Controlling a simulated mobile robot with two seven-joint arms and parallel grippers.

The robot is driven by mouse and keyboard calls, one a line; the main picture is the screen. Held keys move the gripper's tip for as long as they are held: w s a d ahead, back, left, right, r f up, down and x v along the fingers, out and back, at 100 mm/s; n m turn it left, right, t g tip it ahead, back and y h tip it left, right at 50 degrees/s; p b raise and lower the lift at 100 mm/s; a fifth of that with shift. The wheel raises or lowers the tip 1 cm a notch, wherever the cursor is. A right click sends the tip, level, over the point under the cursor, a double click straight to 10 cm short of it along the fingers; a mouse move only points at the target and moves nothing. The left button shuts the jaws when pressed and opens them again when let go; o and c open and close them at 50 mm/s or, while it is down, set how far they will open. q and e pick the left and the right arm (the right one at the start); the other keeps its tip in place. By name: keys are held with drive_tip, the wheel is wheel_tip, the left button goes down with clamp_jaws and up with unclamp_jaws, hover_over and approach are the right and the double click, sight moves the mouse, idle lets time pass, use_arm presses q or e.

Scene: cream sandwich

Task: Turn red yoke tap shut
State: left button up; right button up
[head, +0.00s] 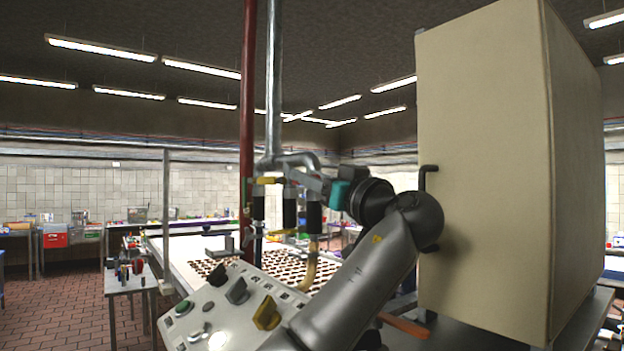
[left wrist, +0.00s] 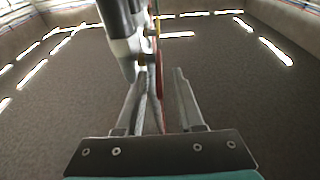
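A dark red vertical pipe (head: 249,90) stands beside a grey metal pipe (head: 274,80) in the head view. Valve fittings with yellow parts (head: 268,181) sit at the pipe's lower end. I cannot pick out a red yoke tap for certain. My left gripper (head: 302,176), with a teal body, points left at these fittings, close to them. In the left wrist view its two fingers (left wrist: 158,100) are apart. A thin red upright shape (left wrist: 158,65) and grey pipework (left wrist: 122,35) show between and beyond them. Contact is unclear. My right gripper is not in view.
A large beige cabinet (head: 485,160) with a black handle stands close on the right. A slanted control panel (head: 212,307) with several knobs is in front. A conveyor (head: 190,260) with rows of dark biscuits lies behind. A small table (head: 130,285) stands left.

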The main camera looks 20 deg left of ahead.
use_arm(q)
drive_tip(key=shift+s+d+f, duration=0.1)
drive_tip(key=shift+d+f, duration=0.05)
drive_tip(key=shift+d, duration=0.05)
drive_tip(key=b+v, duration=0.6)
drive_tip(key=v, duration=0.8)
drive_tip(key=shift+s+d, duration=0.25)
drive_tip(key=shift+d, duration=0.05)
drive_tip(key=shift+f, duration=0.1)
